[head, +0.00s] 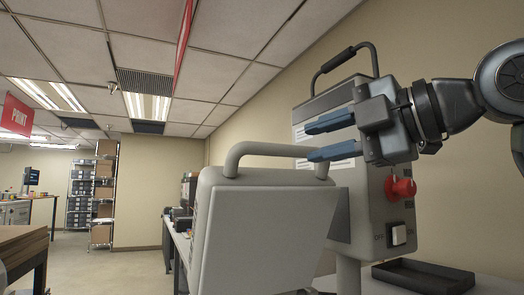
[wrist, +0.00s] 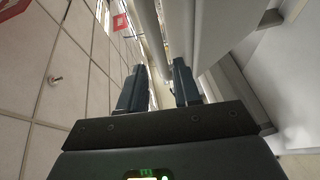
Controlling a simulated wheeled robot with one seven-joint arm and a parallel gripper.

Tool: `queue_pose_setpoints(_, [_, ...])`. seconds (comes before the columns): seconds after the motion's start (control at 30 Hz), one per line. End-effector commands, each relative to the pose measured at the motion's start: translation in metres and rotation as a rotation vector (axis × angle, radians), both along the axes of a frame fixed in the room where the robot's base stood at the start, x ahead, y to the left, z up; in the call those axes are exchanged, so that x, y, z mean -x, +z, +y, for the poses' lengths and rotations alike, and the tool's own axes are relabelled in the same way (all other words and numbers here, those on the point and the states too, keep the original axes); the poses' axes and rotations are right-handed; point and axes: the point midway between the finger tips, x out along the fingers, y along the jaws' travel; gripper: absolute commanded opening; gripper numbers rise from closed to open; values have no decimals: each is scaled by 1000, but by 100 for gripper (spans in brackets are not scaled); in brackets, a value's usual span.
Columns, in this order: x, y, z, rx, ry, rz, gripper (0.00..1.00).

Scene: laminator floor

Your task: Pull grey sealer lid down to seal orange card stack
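The grey sealer lid (head: 262,235) stands raised in the middle of the head view, with a tubular light grey handle (head: 270,148) along its top edge. My gripper (head: 309,142) is open, its two blue fingers pointing left at the handle's right end. The lower finger overlaps the handle in the picture; contact cannot be told. In the wrist view, my gripper (wrist: 160,78) shows its fingers apart, with the pale handle bar (wrist: 152,35) beyond and between the tips. The orange card stack is not in view.
A grey machine housing (head: 375,200) with a red knob (head: 401,188), a switch and a black-gripped top handle stands behind the lid, close to my gripper. A black tray (head: 425,277) lies at lower right. Shelving (head: 103,190) and open floor are far left.

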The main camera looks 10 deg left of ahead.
Motion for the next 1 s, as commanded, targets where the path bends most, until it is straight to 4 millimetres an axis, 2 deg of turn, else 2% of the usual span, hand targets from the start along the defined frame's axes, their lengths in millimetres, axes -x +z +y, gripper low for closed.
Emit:
queue_pose_setpoints(0.17, [-4,2,9,16,4,-7,33])
queue_pose_setpoints(0.6, [-37,-5,59,14,4,-7,33])
queue_pose_setpoints(1.0, [-41,-7,65,14,2,-7,33])
